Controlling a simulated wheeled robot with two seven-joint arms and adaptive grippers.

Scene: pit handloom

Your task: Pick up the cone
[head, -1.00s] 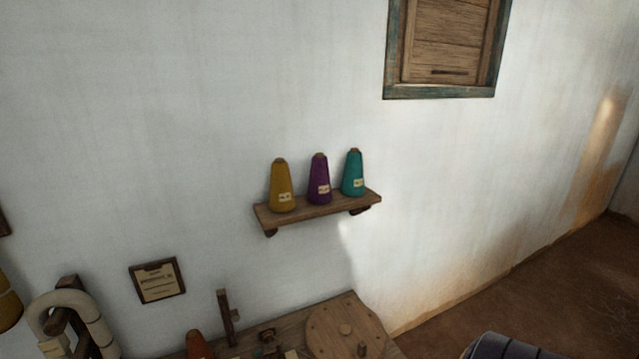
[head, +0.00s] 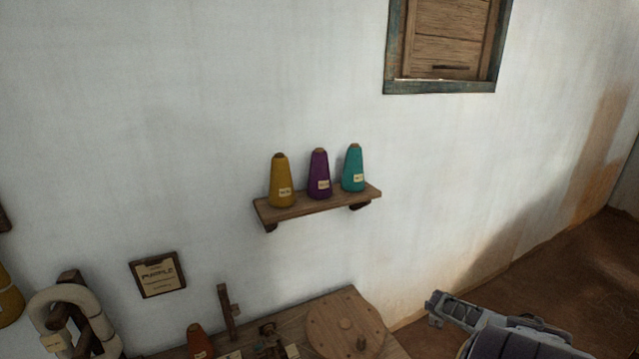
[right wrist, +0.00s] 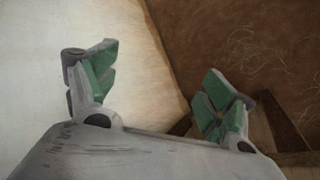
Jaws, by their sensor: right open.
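Three cones stand upright on a small wooden wall shelf (head: 330,207) in the head view: a mustard yellow cone (head: 281,180) at left, a purple cone (head: 318,173) in the middle, and a teal cone (head: 353,168) at right. Each bears a small pale label. My right gripper (right wrist: 158,92) is open and empty in the right wrist view, its green-padded fingers spread apart over wall and floor. In the head view my right arm shows at the lower right, below and to the right of the shelf, well apart from the cones. My left gripper is not in view.
Below the shelf is a wooden table (head: 322,292) with a round wooden disc (head: 345,322), an orange-brown cone (head: 199,341) and small items. A framed card (head: 157,274), apparently reading "PURPLE", hangs at left. A shuttered window (head: 444,88) is above right. Space before the shelf is clear.

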